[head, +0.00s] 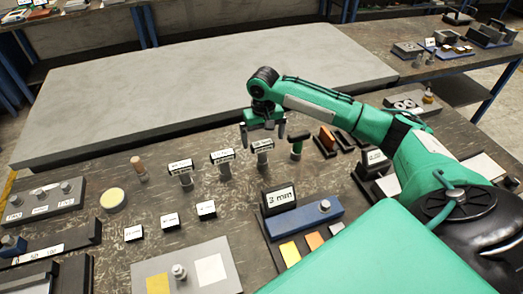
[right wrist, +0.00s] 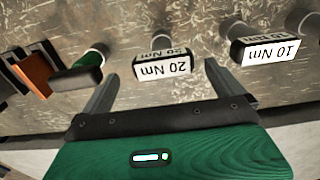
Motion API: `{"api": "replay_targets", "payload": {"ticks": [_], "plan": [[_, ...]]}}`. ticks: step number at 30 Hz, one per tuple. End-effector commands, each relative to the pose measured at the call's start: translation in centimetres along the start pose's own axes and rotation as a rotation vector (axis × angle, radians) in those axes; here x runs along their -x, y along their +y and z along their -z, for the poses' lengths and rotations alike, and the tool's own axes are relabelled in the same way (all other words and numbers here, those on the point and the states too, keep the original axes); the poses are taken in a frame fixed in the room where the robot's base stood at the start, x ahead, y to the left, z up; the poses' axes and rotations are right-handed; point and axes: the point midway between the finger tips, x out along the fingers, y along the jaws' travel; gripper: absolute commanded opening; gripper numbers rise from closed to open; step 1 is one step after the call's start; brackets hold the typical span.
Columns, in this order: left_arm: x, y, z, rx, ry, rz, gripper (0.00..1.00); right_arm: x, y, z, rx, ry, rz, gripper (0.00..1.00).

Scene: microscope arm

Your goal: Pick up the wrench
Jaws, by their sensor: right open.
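Several upright grey tools with white torque labels stand in a row on the worn workbench; no other wrench shape is clear. The one labelled 20 Nm (head: 263,146) is the rightmost of them; its label also shows in the right wrist view (right wrist: 166,69). The 10 Nm one (head: 222,158) stands to its left, and appears right of it in the right wrist view (right wrist: 270,51). My right gripper (head: 262,132) is open and empty just above the 20 Nm tool, its fingers (right wrist: 160,75) on either side of that label. My left gripper is not in view.
A green-handled tool (head: 298,145) stands close to the right of the gripper, beside an orange plate (head: 327,138). A wooden-handled tool (head: 139,168) stands at left. A blue block (head: 305,221) and a 3 mm sign (head: 281,198) lie nearer. A large grey slab (head: 200,85) lies behind.

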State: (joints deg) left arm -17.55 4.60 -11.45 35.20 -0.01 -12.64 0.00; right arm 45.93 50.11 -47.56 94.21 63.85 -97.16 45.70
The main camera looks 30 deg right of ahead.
Motion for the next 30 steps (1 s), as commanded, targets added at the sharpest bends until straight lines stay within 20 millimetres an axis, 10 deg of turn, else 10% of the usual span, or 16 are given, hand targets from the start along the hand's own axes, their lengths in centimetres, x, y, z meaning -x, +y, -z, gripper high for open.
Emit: {"api": "replay_targets", "payload": {"ticks": [26, 30], "plan": [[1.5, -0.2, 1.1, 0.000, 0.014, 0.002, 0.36, -7.2, -0.3, -0.4, 0.001, 0.002, -0.001, 0.98], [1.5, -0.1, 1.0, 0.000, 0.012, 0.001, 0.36, -7.2, -0.4, -0.4, 0.001, 0.002, 0.000, 0.75]]}}
